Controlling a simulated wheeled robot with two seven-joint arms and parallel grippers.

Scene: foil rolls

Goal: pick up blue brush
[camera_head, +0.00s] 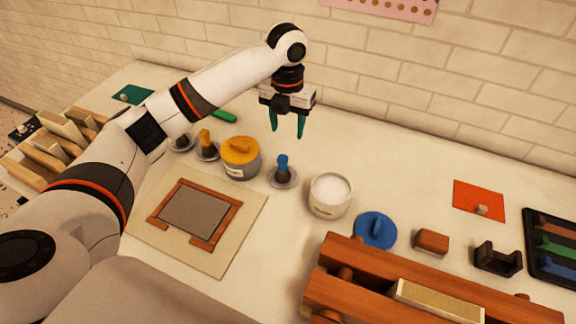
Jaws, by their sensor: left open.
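The blue brush (283,162) stands upright, blue handle up and dark lower end down, in a small round dish (291,182) near the middle of the table. My left gripper (287,129) reaches in from the left and points down. Its two green fingers are apart with nothing between them. In the picture they sit just above the brush; the exact height and depth gap is hard to tell. My right gripper is not in view.
A yellow-lidded jar (240,170) stands left of the brush, and an orange-handled brush (206,142) beyond it. An open white jar (330,199) and a blue lid (375,231) are to the right. A wooden rack (345,283) fills the front right. The table behind the white jar is clear.

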